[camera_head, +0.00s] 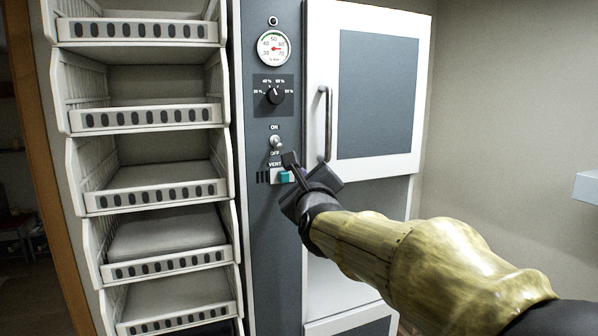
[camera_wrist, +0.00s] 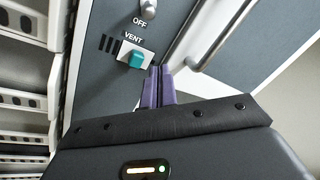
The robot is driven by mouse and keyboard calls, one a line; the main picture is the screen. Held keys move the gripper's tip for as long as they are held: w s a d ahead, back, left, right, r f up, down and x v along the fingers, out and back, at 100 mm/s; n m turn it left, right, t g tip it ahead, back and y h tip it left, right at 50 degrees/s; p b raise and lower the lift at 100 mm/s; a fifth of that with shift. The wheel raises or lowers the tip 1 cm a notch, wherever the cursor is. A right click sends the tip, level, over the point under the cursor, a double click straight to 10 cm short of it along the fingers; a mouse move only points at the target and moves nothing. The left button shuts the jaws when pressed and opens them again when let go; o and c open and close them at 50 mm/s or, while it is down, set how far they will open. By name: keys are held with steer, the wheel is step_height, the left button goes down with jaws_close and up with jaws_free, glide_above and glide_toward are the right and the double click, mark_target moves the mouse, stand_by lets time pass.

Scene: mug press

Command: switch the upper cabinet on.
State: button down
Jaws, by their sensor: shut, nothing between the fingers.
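The upper cabinet (camera_head: 326,60) has a white-framed door with a grey panel and a vertical bar handle (camera_head: 325,124). On the grey control strip to its left is a small metal toggle switch (camera_head: 276,142) between the ON and OFF labels. Whether its lever points up or down is too small to tell. The switch also shows at the top edge of the wrist view (camera_wrist: 148,8), partly cut off. My gripper (camera_head: 289,159) is shut and empty, just below and right of the switch. In the wrist view its purple fingertips (camera_wrist: 159,72) lie together, right of the VENT button.
The teal VENT button (camera_head: 283,176) sits below the switch, close to my gripper. A black dial (camera_head: 275,96) and a round gauge (camera_head: 273,48) are above. The door handle stands out just right of the switch. White shelf bins (camera_head: 150,190) fill the left.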

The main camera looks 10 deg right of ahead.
mark_target(278, 145)
steer(key=shift+w+a+r+p, duration=0.5)
steer(key=shift+w+p, duration=0.45)
steer(key=shift+p, duration=0.4)
steer(key=shift+w+a+r+p, duration=0.4)
steer(key=shift+w+r+p, duration=0.25)
steer(key=shift+w+p, duration=0.5)
steer(key=shift+w+a+r+p, duration=0.5)
steer(key=shift+w+p, duration=0.25)
steer(key=shift+p, duration=0.8)
steer(key=shift+w, duration=0.15)
steer(key=shift+d, duration=0.1)
steer(key=shift+b, duration=0.55)
steer(key=shift+w, duration=0.1)
